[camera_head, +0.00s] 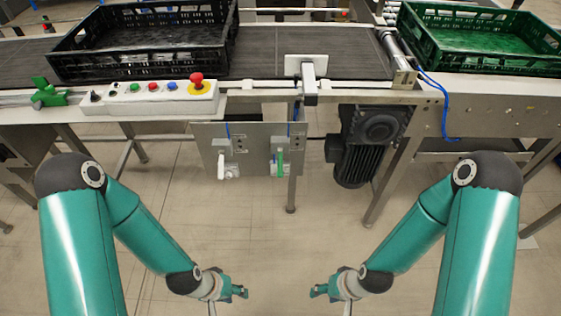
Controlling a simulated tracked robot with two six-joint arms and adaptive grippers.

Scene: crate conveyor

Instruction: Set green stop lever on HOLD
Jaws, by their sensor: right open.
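The green stop lever (280,160) is mounted on a grey metal panel (252,138) under the front edge of the conveyor. Its handle stands about upright. A HOLD mark is too small to read. A white lever (221,166) sits to its left on the same panel, also about upright. My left gripper (242,291) is low in front of the panel, apart from both levers; its jaws are too small to judge. My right gripper (316,291) is open and empty, below and to the right of the green lever, not touching it.
A black crate (140,65) lies on the dark conveyor belt (265,50), and a green crate (480,60) stands at the right. A control box (130,104) with a red stop button (197,79) is at the left. A motor (352,150) hangs right of the panel.

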